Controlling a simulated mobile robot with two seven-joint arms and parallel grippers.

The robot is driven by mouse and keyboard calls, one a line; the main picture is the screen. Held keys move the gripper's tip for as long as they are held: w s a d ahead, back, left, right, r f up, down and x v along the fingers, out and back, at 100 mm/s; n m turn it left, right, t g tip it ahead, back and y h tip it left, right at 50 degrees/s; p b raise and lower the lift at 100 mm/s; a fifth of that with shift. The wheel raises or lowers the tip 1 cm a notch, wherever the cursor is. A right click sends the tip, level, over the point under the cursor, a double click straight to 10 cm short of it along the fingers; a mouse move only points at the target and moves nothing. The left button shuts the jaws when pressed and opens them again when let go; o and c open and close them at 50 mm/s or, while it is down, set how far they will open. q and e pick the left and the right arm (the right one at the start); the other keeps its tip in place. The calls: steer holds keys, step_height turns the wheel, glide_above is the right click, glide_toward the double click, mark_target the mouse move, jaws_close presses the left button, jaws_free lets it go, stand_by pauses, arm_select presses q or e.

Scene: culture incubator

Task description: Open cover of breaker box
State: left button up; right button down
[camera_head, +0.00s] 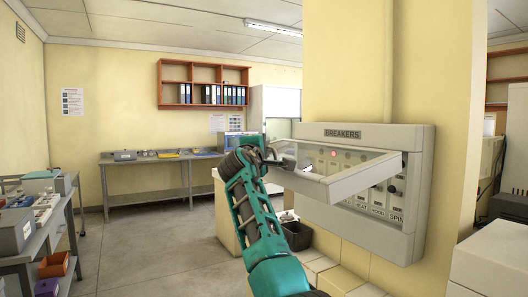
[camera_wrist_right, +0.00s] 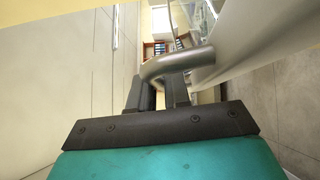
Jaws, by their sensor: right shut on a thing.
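The breaker box (camera_head: 417,215) is a pale grey panel on the yellow pillar in the head view, labelled BREAKERS. Its cover (camera_head: 362,178), a clear pane in a grey frame, is tilted outward from the box, partly open. Switches (camera_head: 378,197) and a red light show behind and below it. My right gripper (camera_head: 262,156) is at the cover's outer left edge. In the right wrist view its fingers (camera_wrist_right: 168,92) are shut on the cover's curved metal handle (camera_wrist_right: 182,62). My left gripper is in neither view.
The pillar (camera_head: 345,65) stands right behind the box. A dark bin (camera_head: 297,235) and pale boxes sit on the floor below. A side table (camera_head: 45,225) with equipment stands at the left. The floor in the middle is clear.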

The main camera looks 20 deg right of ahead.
stand_by(0.4)
steer(key=c, duration=1.3)
jaws_free()
steer(key=shift+o, duration=0.4)
steer(key=b+v, duration=0.2)
steer(key=v, duration=1.1)
steer(key=shift+r, duration=0.1)
